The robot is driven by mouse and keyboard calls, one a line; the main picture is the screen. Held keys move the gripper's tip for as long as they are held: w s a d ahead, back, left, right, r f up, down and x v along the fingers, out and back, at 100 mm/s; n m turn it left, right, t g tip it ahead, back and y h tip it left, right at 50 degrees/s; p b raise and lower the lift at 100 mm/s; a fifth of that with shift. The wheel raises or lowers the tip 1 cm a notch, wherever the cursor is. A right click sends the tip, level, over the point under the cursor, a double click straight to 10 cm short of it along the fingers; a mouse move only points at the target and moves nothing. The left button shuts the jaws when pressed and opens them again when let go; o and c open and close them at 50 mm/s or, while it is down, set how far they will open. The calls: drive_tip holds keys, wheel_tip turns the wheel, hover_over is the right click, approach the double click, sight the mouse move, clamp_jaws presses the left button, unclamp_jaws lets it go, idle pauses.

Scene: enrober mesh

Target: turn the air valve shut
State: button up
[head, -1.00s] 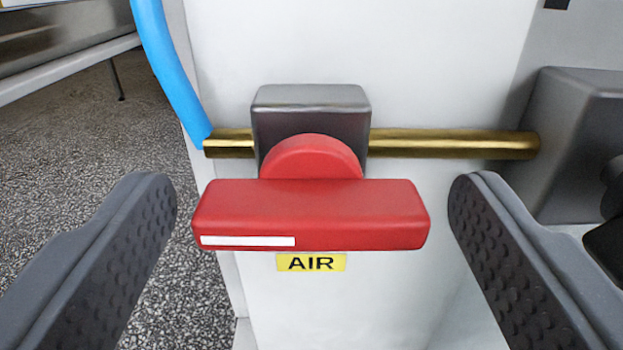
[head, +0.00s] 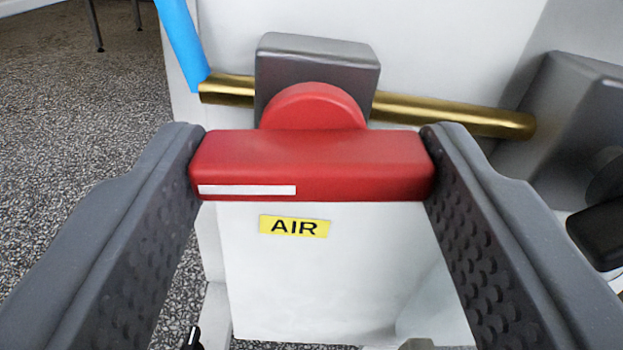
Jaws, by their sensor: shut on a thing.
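The air valve's red handle (head: 312,165) lies across the middle of the head view, with a white stripe on its lower left face. Its round red hub (head: 314,106) sits in front of the grey valve body (head: 318,62) on a brass pipe (head: 440,112). In the picture the handle lies level while the pipe slopes down to the right. My gripper (head: 312,160) is shut on the handle, one finger against each end. A yellow AIR label (head: 294,226) is on the white panel below the handle.
A blue hose (head: 182,45) joins the pipe's left end. A grey box (head: 575,130) with a black knob (head: 600,235) stands close to my right finger. The white panel (head: 330,290) is behind the valve. Speckled floor (head: 90,110) lies open at left.

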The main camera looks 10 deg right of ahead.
drive_tip(key=shift+s+a+f+n+b, duration=0.1)
drive_tip(key=shift+n+b, duration=3.05)
drive_tip(key=shift+n, duration=0.95)
drive_tip(key=shift+f+n+b, duration=0.1)
drive_tip(key=shift+n+b, duration=3)
drive_tip(key=shift+n, duration=1)
drive_tip(key=o, duration=0.9)
drive_tip(key=shift+a+n, duration=0.1)
drive_tip(key=shift+n, duration=0.2)
drive_tip(key=shift+c, duration=0.2)
drive_tip(key=shift+o, duration=0.6)
drive_tip(key=shift+r, duration=0.1)
drive_tip(key=s+p, duration=0.4)
drive_tip(key=s, duration=0.9)
drive_tip(key=shift+s, duration=0.35)
